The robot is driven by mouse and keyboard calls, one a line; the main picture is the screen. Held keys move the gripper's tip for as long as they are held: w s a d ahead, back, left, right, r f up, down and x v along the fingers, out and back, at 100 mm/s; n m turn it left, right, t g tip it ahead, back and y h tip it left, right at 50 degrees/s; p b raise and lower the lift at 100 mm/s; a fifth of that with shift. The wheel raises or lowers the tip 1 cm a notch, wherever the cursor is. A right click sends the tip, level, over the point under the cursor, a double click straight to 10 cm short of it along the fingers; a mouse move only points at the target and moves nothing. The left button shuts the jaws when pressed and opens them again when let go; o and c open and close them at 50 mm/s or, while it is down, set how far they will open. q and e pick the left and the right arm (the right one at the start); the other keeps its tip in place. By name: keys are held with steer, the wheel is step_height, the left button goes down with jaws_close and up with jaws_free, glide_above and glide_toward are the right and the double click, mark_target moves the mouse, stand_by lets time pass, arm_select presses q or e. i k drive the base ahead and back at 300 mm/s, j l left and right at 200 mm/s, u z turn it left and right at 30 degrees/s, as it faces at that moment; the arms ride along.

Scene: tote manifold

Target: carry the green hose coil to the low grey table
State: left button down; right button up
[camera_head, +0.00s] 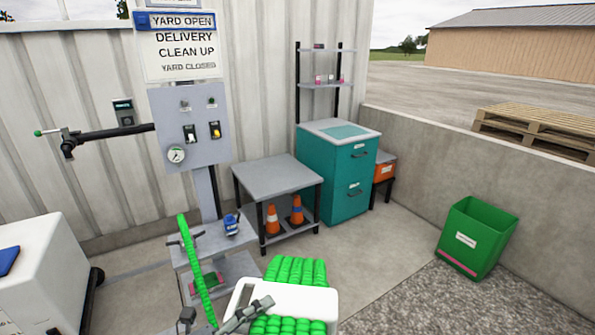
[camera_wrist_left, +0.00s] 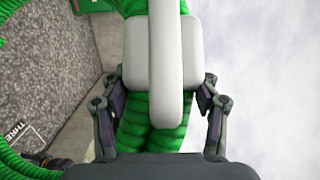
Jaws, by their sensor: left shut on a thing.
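The green hose coil (camera_head: 297,270) is at the bottom centre of the head view, with a white band or handle (camera_head: 318,300) across it. My left gripper (camera_head: 258,305) is at this white part, shut on the coil. In the left wrist view, the fingers (camera_wrist_left: 160,105) lie on both sides of the green hose (camera_wrist_left: 150,135) and its pale band (camera_wrist_left: 165,60). The coil is held up in the air. The low grey table (camera_head: 277,174) stands beyond it, its top bare. My right gripper is not in view.
Orange cones (camera_head: 297,212) stand under the table. A teal cabinet (camera_head: 340,180) is to its right. A nearer stand (camera_head: 212,243) holds a blue item. A slim green length (camera_head: 196,275) rises beside it. A green bin (camera_head: 476,238) stands right; floor between is clear.

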mark_target(275, 173)
steer(key=i+l+z, duration=0.4)
steer(key=i+z, duration=0.2)
steer(key=i, duration=0.25)
steer(key=i+z, duration=0.3)
steer(key=i+l+u, duration=0.15)
steer(key=i, duration=0.3)
steer(key=i+u, duration=0.1)
steer(key=i, duration=0.35)
steer(key=i+l+u, duration=0.15)
steer(key=i, duration=0.3)
steer(key=i+l+u, duration=0.15)
steer(key=i+l, duration=0.15)
steer(key=i+l+u, duration=1.25)
steer(key=l, duration=0.25)
